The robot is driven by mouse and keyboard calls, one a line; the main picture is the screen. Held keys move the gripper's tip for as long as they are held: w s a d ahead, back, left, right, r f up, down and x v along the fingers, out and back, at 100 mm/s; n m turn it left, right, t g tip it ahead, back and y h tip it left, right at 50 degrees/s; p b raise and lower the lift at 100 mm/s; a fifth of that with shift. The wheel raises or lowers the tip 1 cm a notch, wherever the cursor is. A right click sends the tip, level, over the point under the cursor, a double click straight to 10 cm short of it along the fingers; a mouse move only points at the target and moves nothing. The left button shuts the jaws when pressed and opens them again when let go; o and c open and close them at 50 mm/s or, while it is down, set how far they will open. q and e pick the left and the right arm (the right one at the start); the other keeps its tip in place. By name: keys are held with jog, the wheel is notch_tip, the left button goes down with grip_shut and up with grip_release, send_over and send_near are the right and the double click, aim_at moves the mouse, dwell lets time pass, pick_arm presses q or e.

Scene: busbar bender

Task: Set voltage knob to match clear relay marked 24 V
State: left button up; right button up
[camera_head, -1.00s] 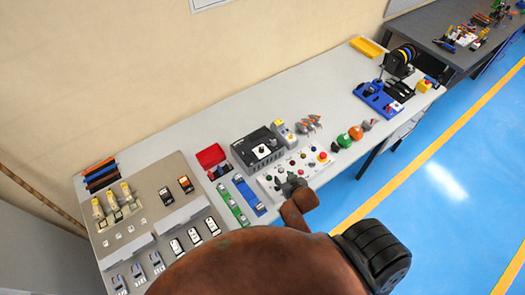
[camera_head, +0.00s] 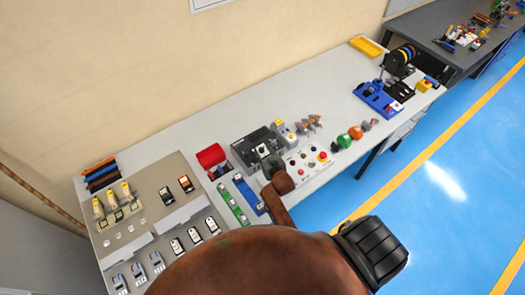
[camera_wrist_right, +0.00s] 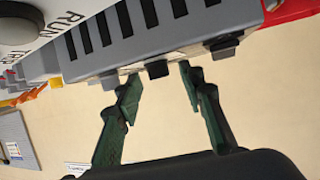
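My right gripper (camera_head: 272,166) is at the front of the dark grey power supply box (camera_head: 252,143) on the bench and hides part of it. In the right wrist view, the gripper (camera_wrist_right: 161,78) is open. Its two green fingers stand on either side of a small black knob (camera_wrist_right: 158,69) on the vented box (camera_wrist_right: 150,32), with gaps visible at both sides. The knob's setting cannot be read. Several clear, yellow-topped parts (camera_head: 126,190) stand on the grey panel at the left; their markings are too small to read. My left gripper is not in view.
A white button panel (camera_head: 318,163) lies beside the gripper. A red bin (camera_head: 211,156), a green strip (camera_head: 232,206) and a blue strip (camera_head: 249,195) lie left of it. The bench behind the box is clear.

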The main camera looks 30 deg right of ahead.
jog(key=shift+w+d+f, duration=0.1)
jog(key=shift+w+f, duration=0.05)
jog(key=shift+w, duration=0.1)
jog(key=shift+c, duration=0.6)
grip_shut()
